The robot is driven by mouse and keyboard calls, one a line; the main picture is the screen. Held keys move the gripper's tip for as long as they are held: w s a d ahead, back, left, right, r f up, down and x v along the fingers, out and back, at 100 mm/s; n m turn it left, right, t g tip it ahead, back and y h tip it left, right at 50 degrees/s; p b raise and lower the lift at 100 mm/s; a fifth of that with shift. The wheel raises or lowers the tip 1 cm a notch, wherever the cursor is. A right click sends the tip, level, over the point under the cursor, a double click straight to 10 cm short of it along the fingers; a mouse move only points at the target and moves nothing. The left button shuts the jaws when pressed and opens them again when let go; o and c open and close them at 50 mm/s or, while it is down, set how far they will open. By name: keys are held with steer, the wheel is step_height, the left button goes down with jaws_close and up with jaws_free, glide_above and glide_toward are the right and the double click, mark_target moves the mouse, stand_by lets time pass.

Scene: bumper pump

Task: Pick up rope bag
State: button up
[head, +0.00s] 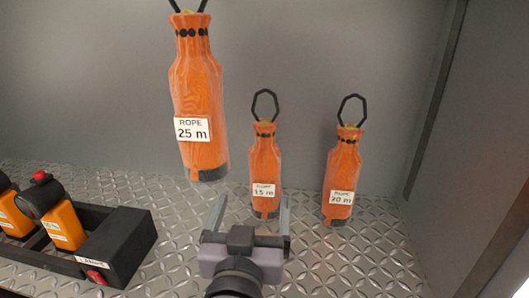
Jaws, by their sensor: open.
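Three orange rope bags with black loops on top are in the head view. The 15 m rope bag (264,160) stands upright in the middle on the metal floor. The 20 m rope bag (342,175) stands upright to its right. The larger 25 m rope bag (199,90) is at upper left, its base higher in the picture; I cannot tell what supports it. My gripper (252,199) is open, low in the middle, its fingers appearing on either side of the lower part of the 15 m bag. I cannot tell whether they reach around it or are still in front.
A black tray (128,242) holding orange-and-black devices (64,224) stands at lower left. A grey wall (310,50) is behind the bags, and a side wall (485,170) closes off the right. The tread-plate floor (350,265) is clear at lower right.

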mark_target(261, 168)
steer(key=w+p, duration=0.1)
steer(key=w, duration=0.2)
steer(key=w+d+p, duration=0.1)
steer(key=w, duration=0.2)
steer(key=w+p, duration=0.2)
steer(key=w, duration=0.2)
steer(key=shift+d+r, duration=0.3)
steer(key=w, duration=0.2)
steer(key=w+d, duration=0.1)
steer(key=w, duration=0.2)
steer(key=shift+w+d+p, duration=0.15)
steer(key=shift+w+p, duration=0.1)
steer(key=shift+p, duration=0.1)
steer(key=shift+s, duration=0.1)
steer(key=shift+c, duration=1.1)
steer(key=shift+r, duration=0.1)
jaws_close()
